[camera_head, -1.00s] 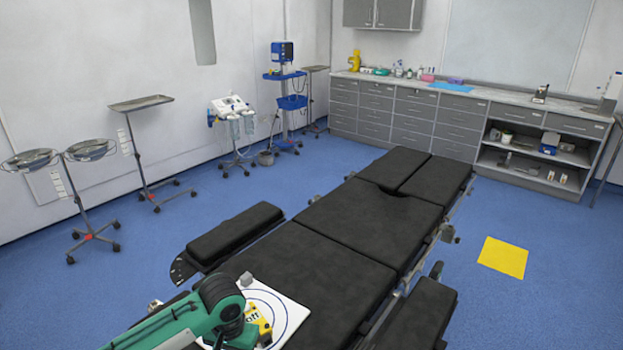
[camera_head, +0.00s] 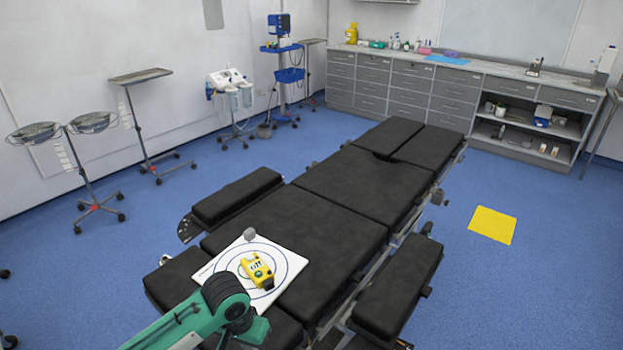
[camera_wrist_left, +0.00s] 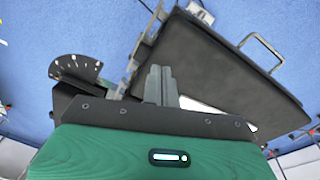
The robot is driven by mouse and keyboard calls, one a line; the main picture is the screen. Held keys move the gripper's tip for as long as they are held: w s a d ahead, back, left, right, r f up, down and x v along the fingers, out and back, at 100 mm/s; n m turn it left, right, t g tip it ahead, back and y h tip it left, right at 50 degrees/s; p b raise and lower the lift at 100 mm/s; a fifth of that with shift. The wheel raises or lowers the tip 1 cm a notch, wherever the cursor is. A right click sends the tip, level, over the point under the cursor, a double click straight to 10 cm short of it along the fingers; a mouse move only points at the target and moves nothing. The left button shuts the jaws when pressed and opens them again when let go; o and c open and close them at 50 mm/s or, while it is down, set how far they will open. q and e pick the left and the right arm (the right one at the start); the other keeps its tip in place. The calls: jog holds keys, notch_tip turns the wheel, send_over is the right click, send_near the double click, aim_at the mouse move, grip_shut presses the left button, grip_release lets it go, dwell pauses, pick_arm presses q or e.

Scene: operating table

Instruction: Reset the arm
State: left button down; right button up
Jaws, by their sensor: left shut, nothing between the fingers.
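My left arm, green and black, comes in at the bottom of the head view and covers the near corner of the white board. My left gripper (camera_wrist_left: 160,85) shows in the left wrist view, its two grey fingers together with nothing between them. It is apart from the black padded table section (camera_wrist_left: 215,75) and the dark bracket with a fan-shaped plate. My right gripper is not in view. A yellow device (camera_head: 257,269) lies on a white board with dark rings (camera_head: 290,262) on the near part of the black operating table (camera_head: 300,230).
A small grey round object (camera_head: 249,234) is at the board's far edge. Padded side sections (camera_head: 236,196) flank the table. Stands with trays (camera_head: 140,76) are at the left, cabinets (camera_head: 400,95) at the back. A yellow mat (camera_head: 492,225) lies on open blue floor.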

pick_arm(q)
jog(key=s+d+f+t+h, duration=0.2)
jog(key=s, duration=0.8)
jog(key=s+a+n+t+y, duration=0.1)
jog(key=s+a+n+y, duration=0.15)
jog(key=s+a, duration=0.9)
notch_tip(320, 180, down, 30)
jog(key=m+g, duration=0.1)
jog(key=s+a+f+g, duration=0.1)
jog(key=s+a+f, duration=0.2)
jog(key=s+f, duration=1.6)
notch_tip(320, 180, down, 2)
jog(key=shift+s+a+f+g, duration=0.1)
jog(key=shift+s+a+g, duration=0.05)
jog(key=shift+s+g, duration=0.15)
jog(key=shift+w+y, duration=0.1)
jog(key=shift+y, duration=0.15)
